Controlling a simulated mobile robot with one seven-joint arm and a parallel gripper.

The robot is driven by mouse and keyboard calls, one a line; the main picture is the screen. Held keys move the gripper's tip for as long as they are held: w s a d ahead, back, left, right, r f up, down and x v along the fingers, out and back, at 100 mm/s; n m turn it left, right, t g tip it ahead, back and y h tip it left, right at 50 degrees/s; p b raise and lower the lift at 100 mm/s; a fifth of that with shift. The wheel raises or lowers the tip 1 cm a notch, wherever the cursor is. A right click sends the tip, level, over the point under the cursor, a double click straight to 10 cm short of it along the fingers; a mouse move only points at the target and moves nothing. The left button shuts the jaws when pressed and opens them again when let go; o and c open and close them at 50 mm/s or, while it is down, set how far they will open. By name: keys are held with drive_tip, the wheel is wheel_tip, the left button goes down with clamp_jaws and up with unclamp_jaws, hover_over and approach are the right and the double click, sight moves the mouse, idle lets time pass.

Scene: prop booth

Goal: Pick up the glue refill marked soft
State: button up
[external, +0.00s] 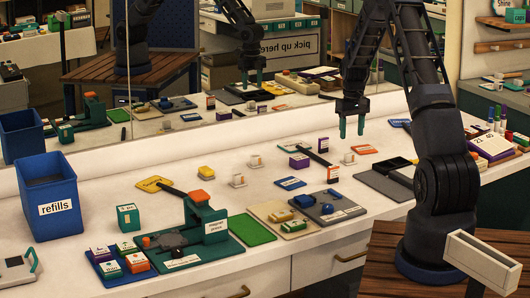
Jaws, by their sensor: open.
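My gripper (351,127) hangs above the back right of the white counter, teal fingers down, open and empty. No marking that reads "soft" can be made out. Small labelled cartons sit in a blue tray at the front left: a purple one (100,253), an orange one (137,262) and green ones (110,268). A separate green box (128,216) stands behind them. A purple box (299,160) and small white-and-orange boxes (333,174) stand below and left of my gripper, apart from it. Which of these is the glue refill I cannot tell.
A blue bin marked "refills" (47,181) stands at the left. A green press-like device (204,225) is at the front middle, beside a green mat (251,230) and trays (335,207). A grey tray (384,184) lies near my arm. A mirror (200,125) behind the counter repeats things.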

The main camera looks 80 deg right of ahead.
sight(349, 153)
drive_tip(key=f, duration=0.9)
drive_tip(key=shift+w+a, duration=0.1)
drive_tip(key=shift+w, duration=0.15)
drive_tip(key=shift+r, duration=0.1)
drive_tip(key=c, duration=0.8)
